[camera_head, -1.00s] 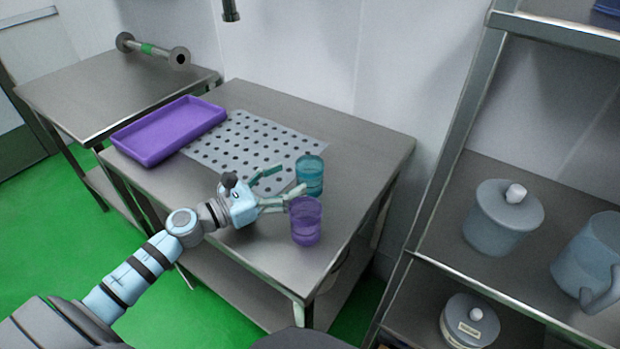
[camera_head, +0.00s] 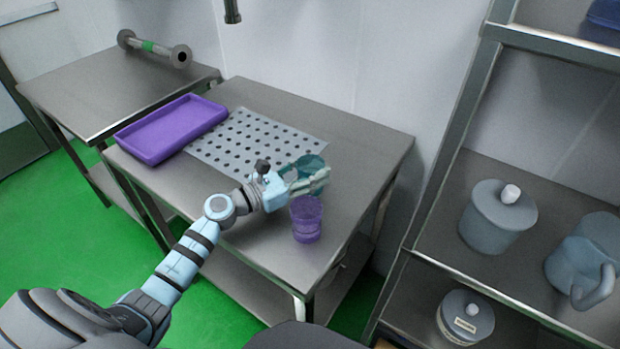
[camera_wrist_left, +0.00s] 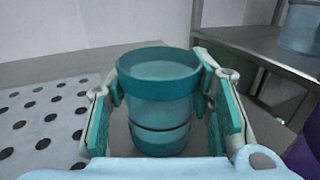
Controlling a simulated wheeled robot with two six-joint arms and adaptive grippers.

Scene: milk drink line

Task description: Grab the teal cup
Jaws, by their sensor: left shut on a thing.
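The teal cup (camera_wrist_left: 158,108) stands upright between the two fingers of my left gripper (camera_wrist_left: 160,115) in the left wrist view. The gripper is shut on it. In the head view the teal cup (camera_head: 311,163) stands on the metal table (camera_head: 352,150), its front largely hidden by my left gripper (camera_head: 310,180). My right gripper is not in view.
A purple cup (camera_head: 306,220) stands just in front of my left gripper. A perforated mat (camera_head: 250,143) and a purple tray (camera_head: 172,130) lie to the left. A shelf with a lidded pot (camera_head: 498,218) and a jug (camera_head: 585,258) stands at the right.

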